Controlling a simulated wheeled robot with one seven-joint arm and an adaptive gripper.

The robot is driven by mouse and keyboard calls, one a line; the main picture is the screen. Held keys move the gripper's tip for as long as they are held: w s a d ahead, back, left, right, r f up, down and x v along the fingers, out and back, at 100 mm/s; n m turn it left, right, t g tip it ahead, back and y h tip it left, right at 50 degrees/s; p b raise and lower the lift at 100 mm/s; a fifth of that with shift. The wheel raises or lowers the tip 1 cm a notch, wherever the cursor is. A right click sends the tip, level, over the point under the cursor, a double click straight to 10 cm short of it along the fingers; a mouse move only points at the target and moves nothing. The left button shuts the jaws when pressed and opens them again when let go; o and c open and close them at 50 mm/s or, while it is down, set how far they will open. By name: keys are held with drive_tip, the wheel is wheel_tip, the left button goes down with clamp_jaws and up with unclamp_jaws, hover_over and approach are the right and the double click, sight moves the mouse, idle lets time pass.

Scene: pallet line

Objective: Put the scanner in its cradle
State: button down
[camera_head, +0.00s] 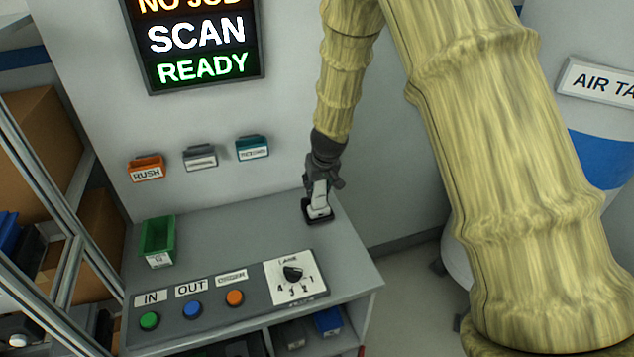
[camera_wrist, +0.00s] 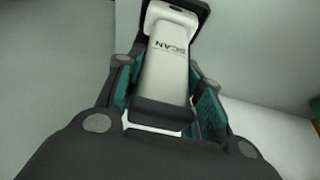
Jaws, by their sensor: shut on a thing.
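The white scanner (camera_head: 319,196), marked SCAN, stands roughly upright at the back right of the grey counter. My gripper (camera_head: 322,182) is above it and shut on it. In the wrist view the scanner (camera_wrist: 167,60) lies between the two teal-lined fingers of my gripper (camera_wrist: 165,85). The dark cradle (camera_head: 307,217) is at the scanner's lower end on the counter; its dark rim also shows at the top of the wrist view (camera_wrist: 202,14). The scanner's lower end appears inside or right over the cradle; I cannot tell if it is fully seated.
A green bin (camera_head: 157,241) stands at the counter's left. A button panel (camera_head: 215,302) with a lane dial (camera_head: 292,273) runs along the front. Three small label holders (camera_head: 200,157) hang on the wall under the lit sign (camera_head: 203,40). Shelving stands at left.

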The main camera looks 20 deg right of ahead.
idle(0.3)
drive_tip(key=shift+f, duration=0.2)
drive_tip(key=c, duration=0.9)
unclamp_jaws()
drive_tip(key=shift+c, duration=0.2)
drive_tip(key=shift+s, duration=0.1)
drive_tip(key=shift+r, duration=0.2)
drive_tip(key=b+v, duration=0.2)
drive_tip(key=v, duration=0.9)
drive_tip(key=shift+s+r+b, duration=0.25)
drive_tip(key=shift+r+b, duration=0.1)
drive_tip(key=shift+b, duration=0.05)
